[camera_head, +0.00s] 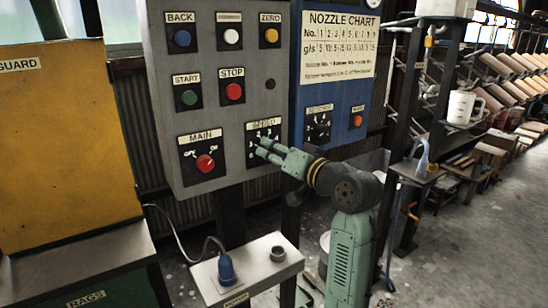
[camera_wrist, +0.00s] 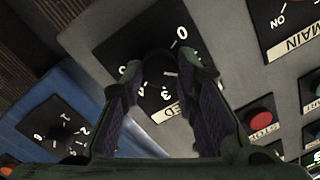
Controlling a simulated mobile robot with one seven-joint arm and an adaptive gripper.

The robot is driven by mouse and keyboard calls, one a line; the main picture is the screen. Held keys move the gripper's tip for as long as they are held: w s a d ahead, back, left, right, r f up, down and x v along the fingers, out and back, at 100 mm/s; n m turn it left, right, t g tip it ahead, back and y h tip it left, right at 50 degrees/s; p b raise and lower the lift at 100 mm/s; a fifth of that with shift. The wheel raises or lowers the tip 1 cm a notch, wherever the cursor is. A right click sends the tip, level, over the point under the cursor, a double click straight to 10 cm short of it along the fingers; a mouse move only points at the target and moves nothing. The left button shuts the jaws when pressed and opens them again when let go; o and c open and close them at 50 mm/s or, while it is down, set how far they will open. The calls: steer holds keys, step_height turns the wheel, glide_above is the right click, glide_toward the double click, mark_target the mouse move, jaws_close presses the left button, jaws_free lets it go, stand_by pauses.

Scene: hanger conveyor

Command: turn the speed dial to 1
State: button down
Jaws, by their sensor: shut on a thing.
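The speed dial (camera_head: 264,133) is a black square plate with white numbers on the grey control panel, below the red stop button. In the wrist view its plate (camera_wrist: 120,38) appears turned around, with 0 and 3 readable and the SPEED label partly covered. My gripper (camera_head: 264,147) reaches the dial from the lower right. In the wrist view the two fingers of my gripper (camera_wrist: 160,70) stand on either side of the dark knob (camera_wrist: 160,62) and are shut on it. The knob's pointer is hidden or too dark to read.
The MAIN switch (camera_head: 205,162) with a red knob is left of the dial. The stop button (camera_head: 233,91) is above. A blue panel (camera_head: 350,90) with a selector dial (camera_head: 318,128) is at right. A small shelf (camera_head: 247,268) below holds a blue plug (camera_head: 226,268).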

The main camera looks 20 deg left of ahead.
steer(key=shift+n+h+b, duration=0.3)
steer(key=shift+n+b, duration=0.65)
steer(key=shift+n, duration=1.05)
steer(key=c, duration=1.2)
jaws_free()
steer(key=v, duration=1.2)
